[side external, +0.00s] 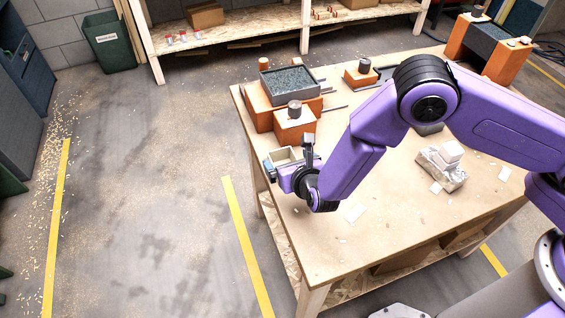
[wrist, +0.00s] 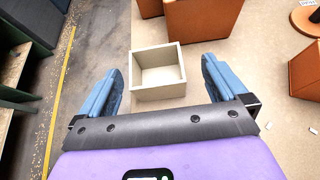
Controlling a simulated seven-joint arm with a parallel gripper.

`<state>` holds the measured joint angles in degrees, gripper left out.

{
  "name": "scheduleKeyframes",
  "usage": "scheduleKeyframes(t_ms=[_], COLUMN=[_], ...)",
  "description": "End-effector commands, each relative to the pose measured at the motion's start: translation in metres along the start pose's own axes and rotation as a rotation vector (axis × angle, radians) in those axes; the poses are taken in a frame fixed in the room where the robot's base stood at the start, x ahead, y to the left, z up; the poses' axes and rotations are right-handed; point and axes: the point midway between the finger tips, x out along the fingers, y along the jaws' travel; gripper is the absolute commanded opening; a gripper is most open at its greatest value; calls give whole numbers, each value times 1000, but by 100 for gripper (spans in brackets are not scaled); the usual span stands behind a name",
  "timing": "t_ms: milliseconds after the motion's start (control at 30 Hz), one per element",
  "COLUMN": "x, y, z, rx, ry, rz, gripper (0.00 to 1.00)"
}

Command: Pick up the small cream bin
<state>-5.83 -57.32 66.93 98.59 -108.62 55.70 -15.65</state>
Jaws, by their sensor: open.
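The small cream bin (wrist: 158,91) is an open-topped square box on the table near its left edge. It looks empty. In the side external view the bin (side external: 285,156) shows beside the gripper, partly hidden by it. My gripper (wrist: 161,85) is open, with one blue finger to the left of the bin and the other to its right. In the side external view my gripper (side external: 287,163) is low at the table's left edge. I cannot tell whether the fingers reach down to the bin's walls or touch them.
An orange block (side external: 295,126) with a dark cylinder stands just behind the bin. A grey tray (side external: 289,84) sits on orange blocks farther back. A wrapped white bundle (side external: 442,167) lies to the right. The table's left edge (wrist: 131,30) runs close by the bin. The table front is mostly clear.

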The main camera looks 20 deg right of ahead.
Motion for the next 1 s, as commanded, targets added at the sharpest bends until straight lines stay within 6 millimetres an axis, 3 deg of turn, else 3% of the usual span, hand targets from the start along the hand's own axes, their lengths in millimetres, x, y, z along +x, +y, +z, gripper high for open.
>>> scheduleKeyframes(t_ms=[400, 700, 733, 900, 1000], x=[47, 52, 51, 51, 51], y=[4, 5, 5, 5, 5], z=[3, 3, 3, 3, 3], rx=[1, -1, -1, 0, 0], ry=[0, 0, 0, 0, 0], rz=[-2, -1, -1, -1, 0], gripper=[99, 99, 96, 45, 45])
